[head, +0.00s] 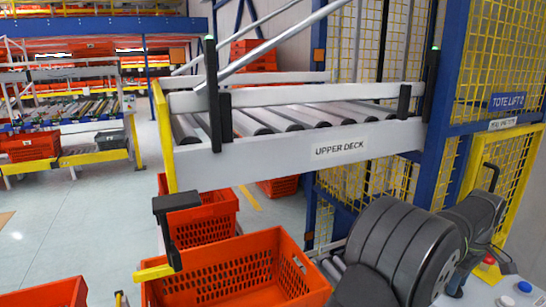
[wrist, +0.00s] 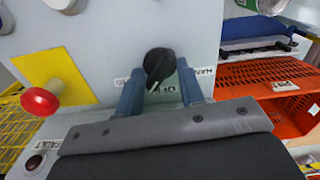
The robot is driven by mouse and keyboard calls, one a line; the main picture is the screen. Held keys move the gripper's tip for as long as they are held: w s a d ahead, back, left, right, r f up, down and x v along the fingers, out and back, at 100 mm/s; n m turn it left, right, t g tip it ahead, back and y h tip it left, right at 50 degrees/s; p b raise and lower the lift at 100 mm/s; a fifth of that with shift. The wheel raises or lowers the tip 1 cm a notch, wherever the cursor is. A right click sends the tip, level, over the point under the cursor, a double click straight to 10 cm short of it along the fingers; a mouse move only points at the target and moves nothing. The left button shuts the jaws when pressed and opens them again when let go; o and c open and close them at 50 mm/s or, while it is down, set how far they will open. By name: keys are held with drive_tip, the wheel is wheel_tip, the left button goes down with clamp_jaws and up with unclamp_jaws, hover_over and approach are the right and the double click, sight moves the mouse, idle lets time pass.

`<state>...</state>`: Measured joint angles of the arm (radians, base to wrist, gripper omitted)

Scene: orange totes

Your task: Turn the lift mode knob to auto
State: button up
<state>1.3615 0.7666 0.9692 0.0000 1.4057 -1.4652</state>
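The black lift mode knob (wrist: 158,65) sits on a pale grey panel (wrist: 105,30) in the wrist view. A small light mark at its lower edge points down toward a label that seems to read OFF. A HAND label is at its right; a label at its left is partly covered by a finger. My gripper (wrist: 160,68) has its two blue fingers on either side of the knob, apart from each other. Whether either finger touches it, I cannot tell. In the head view my arm hides the knob and the fingers.
A red mushroom button (wrist: 40,101) on a yellow plate is left of the knob. A dark red lamp (wrist: 34,162) by a FAULT label is lower left. An orange tote (wrist: 270,85) is at the right. In the head view, the UPPER DECK roller conveyor (head: 290,140) stands beyond my arm.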

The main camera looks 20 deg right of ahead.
idle(0.4)
drive_tip(key=s+a+r+m+t+h, duration=0.1)
drive_tip(key=s+a+r+m+t, duration=0.2)
drive_tip(key=r, duration=0.5)
drive_tip(key=s+a+r+m+h, duration=0.1)
drive_tip(key=s+r+m+h, duration=0.15)
drive_tip(key=r+m, duration=0.45)
drive_tip(key=shift+n+t+y, duration=0.3)
drive_tip(key=shift+n+y, duration=0.05)
drive_tip(key=shift+n, duration=0.25)
drive_tip(key=x, duration=1.6)
drive_tip(key=shift+a, duration=0.1)
